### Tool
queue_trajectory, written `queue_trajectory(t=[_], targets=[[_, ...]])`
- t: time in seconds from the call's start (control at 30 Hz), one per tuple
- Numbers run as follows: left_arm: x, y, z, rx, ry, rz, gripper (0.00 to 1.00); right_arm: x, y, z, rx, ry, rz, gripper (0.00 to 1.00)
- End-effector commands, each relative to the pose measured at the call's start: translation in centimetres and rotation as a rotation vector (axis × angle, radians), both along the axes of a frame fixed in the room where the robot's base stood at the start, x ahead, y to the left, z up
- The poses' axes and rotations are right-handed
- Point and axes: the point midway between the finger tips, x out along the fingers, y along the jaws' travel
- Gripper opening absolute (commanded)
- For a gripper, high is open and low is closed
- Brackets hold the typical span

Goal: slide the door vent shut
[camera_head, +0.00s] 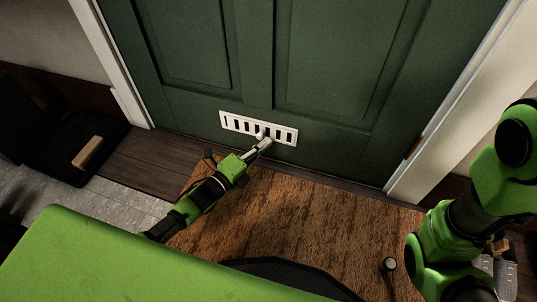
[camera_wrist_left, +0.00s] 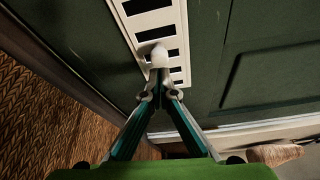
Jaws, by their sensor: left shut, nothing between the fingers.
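The white door vent (camera_head: 287,135) is a slotted plate low on the dark green door (camera_head: 330,150). Several dark slots show as open gaps. A white knob (camera_wrist_left: 159,56) stands out from the vent in the left wrist view. My left gripper (camera_head: 266,143) is shut and empty, with its fingertips at the knob. In the left wrist view the fingertips (camera_wrist_left: 159,84) meet just below the knob and seem to touch it; the exact contact is hard to tell. My right arm is at the right edge, and its gripper does not show clearly.
A brown doormat (camera_head: 320,215) lies before the door. A small round pale thing (camera_head: 390,264) is on its right part. A black tray (camera_head: 63,165) with a wooden block-like piece (camera_head: 87,152) lies at left. White door frame (camera_head: 465,85) posts stand on both sides.

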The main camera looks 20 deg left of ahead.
Motion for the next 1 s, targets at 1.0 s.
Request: queue_trajectory(t=[1.0], targets=[[0.2,3.2,0.1,0.0,0.0,0.004,0.0,0.0,0.0,0.4,-0.001,0.0,0.0,0.4]])
